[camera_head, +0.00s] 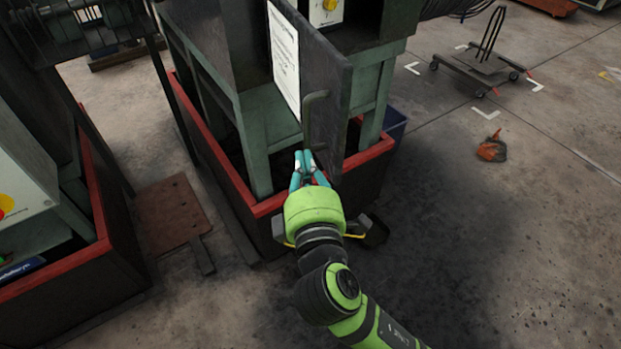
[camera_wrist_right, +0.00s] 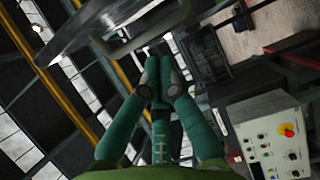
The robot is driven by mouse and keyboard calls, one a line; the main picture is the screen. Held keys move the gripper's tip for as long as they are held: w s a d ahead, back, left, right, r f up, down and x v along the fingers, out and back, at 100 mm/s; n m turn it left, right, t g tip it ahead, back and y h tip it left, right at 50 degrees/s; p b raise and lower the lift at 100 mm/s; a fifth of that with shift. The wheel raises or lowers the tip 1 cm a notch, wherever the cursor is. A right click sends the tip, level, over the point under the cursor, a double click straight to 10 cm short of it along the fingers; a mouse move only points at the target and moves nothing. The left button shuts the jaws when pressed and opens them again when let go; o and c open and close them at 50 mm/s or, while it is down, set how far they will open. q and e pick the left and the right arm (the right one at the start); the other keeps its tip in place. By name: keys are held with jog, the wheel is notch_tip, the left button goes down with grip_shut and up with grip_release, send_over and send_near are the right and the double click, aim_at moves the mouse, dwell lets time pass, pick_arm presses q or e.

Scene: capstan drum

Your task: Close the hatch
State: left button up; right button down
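The hatch (camera_head: 331,88) is a dark grey door panel, standing open on the front of the green machine cabinet. A white printed sheet is on its inner cabinet-facing side or beside it; I cannot tell which. A grey bar handle (camera_head: 309,122) is on the hatch. My right gripper (camera_head: 305,154) is at the lower end of the handle, its teal fingers together. In the right wrist view the fingers (camera_wrist_right: 160,74) meet with nothing visible between them, and the hatch (camera_wrist_right: 100,22) is above them at upper left. Whether they touch the handle is unclear. My left gripper is out of view.
The cabinet stands in a red-rimmed dark trough (camera_head: 240,187). Another red-rimmed machine (camera_head: 45,268) is at the left. A wheeled cart (camera_head: 480,67) and a small orange object (camera_head: 491,149) are on the floor at right. The right floor is mostly free. A control box (camera_wrist_right: 268,135) shows in the wrist view.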

aim_at(326, 149)
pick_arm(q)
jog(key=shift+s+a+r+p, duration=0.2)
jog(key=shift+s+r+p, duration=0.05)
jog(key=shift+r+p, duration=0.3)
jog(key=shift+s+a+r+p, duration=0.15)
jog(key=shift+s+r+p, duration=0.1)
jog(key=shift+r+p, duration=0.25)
pick_arm(e)
jog(key=w+d, duration=0.3)
jog(key=shift+w+d, duration=0.1)
jog(key=shift+w, duration=0.3)
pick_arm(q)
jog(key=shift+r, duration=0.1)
pick_arm(e)
jog(key=shift+d, duration=0.15)
